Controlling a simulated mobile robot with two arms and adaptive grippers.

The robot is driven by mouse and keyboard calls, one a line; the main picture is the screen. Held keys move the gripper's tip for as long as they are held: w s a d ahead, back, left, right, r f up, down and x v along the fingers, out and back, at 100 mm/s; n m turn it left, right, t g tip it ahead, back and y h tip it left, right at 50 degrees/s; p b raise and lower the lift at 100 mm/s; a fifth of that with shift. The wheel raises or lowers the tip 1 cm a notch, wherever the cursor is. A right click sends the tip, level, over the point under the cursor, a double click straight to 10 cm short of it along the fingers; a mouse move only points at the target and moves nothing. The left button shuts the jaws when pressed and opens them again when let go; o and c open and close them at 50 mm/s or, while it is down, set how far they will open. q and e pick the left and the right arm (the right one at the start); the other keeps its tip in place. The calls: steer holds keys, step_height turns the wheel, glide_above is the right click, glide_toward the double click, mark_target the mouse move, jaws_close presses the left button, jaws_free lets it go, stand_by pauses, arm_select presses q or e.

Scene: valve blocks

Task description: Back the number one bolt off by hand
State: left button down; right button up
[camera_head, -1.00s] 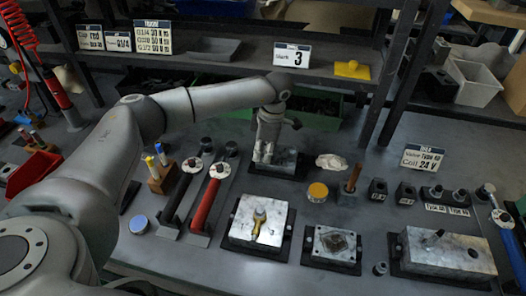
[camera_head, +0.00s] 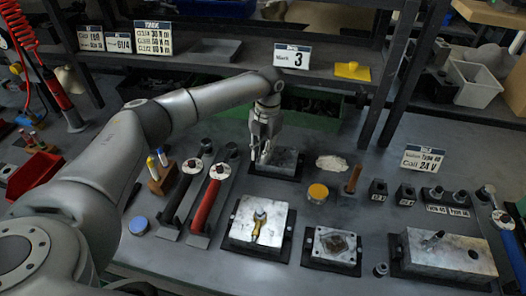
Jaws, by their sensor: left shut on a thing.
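A dark metal valve block (camera_head: 286,160) sits on a black base at the back middle of the bench. My left gripper (camera_head: 261,156) points down at the left part of this block. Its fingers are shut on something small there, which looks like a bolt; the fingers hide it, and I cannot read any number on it. I cannot tell whether the bolt is still seated in the block. My right gripper is not in view.
A lighter block (camera_head: 275,224) with a brass-coloured part stands in front. A smaller block (camera_head: 332,247) and a long block (camera_head: 440,252) are to its right. Red (camera_head: 206,207) and black-handled tools lie left. A shelf with a "3" card (camera_head: 292,56) hangs behind.

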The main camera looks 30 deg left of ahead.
arm_select(q)
steer(key=shift+n, duration=0.5)
steer(key=c, duration=1.3)
jaws_free()
steer(key=shift+r, duration=0.1)
